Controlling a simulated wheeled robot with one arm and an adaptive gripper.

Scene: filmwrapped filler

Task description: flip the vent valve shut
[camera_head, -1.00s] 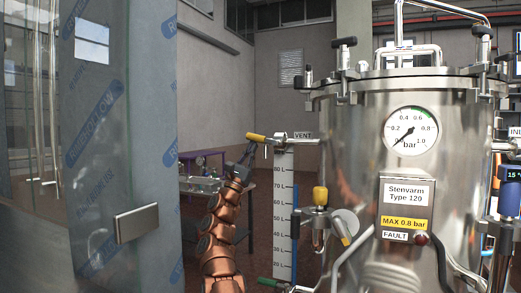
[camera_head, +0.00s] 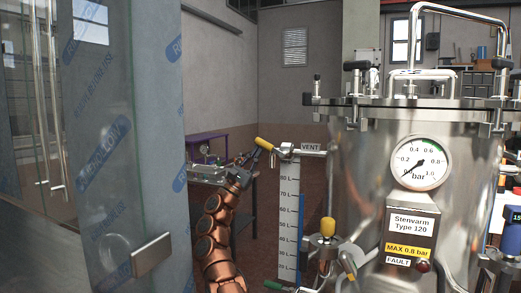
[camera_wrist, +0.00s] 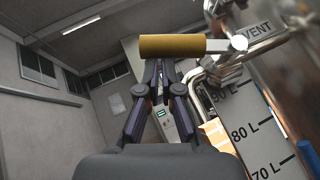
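The vent valve's yellow handle (camera_head: 263,143) sticks out to the left from the metal valve body (camera_head: 284,150) under the VENT label (camera_head: 311,147). It slopes up to the left in the head view. My gripper (camera_head: 252,157) is just below and left of the handle, very close to it. In the wrist view the yellow handle (camera_wrist: 185,46) lies crosswise over the fingertips, its right end joined to the valve. My gripper's fingers (camera_wrist: 160,68) are drawn together there, with little gap showing. The handle hides the very tips; I cannot tell whether they touch it.
The steel vessel (camera_head: 350,180) with a pressure gauge (camera_head: 420,163) stands on the right. A level scale (camera_head: 289,220) hangs below the valve. A film-wrapped panel (camera_head: 125,150) with a handle plate stands close on the left. A table (camera_head: 205,172) is behind my arm.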

